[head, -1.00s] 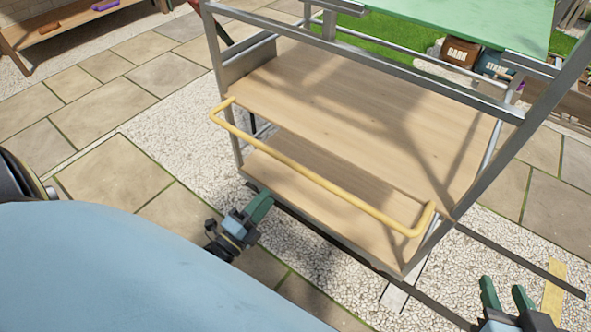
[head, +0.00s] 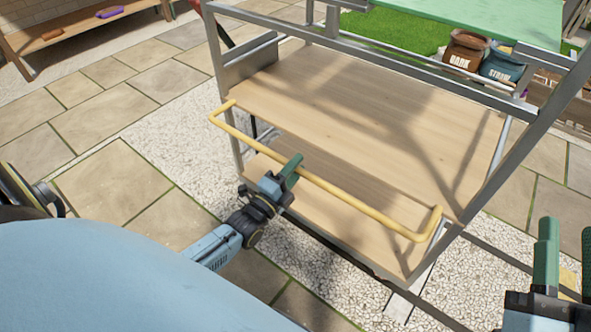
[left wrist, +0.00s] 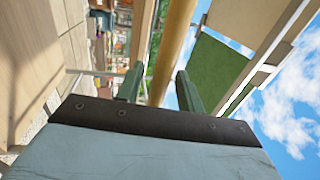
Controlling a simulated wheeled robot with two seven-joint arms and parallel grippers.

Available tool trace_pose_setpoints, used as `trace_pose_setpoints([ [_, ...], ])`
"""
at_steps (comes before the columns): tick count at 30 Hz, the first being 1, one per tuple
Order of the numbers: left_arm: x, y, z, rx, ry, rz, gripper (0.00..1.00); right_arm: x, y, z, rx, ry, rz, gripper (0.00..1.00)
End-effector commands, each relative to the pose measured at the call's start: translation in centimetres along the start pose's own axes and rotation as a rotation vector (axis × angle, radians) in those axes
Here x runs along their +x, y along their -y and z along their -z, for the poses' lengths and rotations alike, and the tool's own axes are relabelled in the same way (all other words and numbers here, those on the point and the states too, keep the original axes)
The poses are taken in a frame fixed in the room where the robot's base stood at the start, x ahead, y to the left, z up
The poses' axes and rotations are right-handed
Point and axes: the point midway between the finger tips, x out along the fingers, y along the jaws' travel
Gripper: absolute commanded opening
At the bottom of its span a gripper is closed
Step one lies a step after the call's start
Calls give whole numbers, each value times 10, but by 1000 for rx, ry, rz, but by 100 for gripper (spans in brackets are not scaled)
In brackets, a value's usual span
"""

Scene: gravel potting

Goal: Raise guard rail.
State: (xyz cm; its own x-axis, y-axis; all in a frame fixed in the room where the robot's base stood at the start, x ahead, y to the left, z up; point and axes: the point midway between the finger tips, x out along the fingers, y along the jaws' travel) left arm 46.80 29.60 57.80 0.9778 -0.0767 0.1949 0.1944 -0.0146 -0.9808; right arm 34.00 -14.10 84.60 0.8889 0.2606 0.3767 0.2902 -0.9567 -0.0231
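The guard rail is a yellow bar (head: 345,196) with bent ends, hanging low across the front of the wooden shelf of a grey metal frame. My left gripper (head: 291,167) is at the rail, left of its middle, its green fingers overlapping the bar in the head view. In the left wrist view the rail (left wrist: 176,45) runs lengthwise through the gap between the two spread fingers; how deep it sits there I cannot tell. My right gripper (head: 566,250) is open and empty at the lower right, away from the rail.
The wooden shelf (head: 350,115) behind the rail is bare, with a lower board beneath. A green panel (head: 460,18) lies on top of the frame. Bark (head: 465,50) and straw (head: 502,66) sacks stand behind. Paving and gravel surround the frame.

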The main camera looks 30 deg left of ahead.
Motion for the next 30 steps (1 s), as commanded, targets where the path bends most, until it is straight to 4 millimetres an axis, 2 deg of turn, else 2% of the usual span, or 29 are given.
trace_pose_setpoints([
  [9, 2, 0, 0, 0, 0, 0, 38, 0, 0, 3, 1, -16, 1, 36],
  [18, 2, 0, 0, 0, 0, 0, 0, 0, 1, 3, 1, -16, 1, 36],
  [30, 1, 1, 0, 0, 1, -3, 0, 1, 0, 0, 0, 8, 1, 36],
])
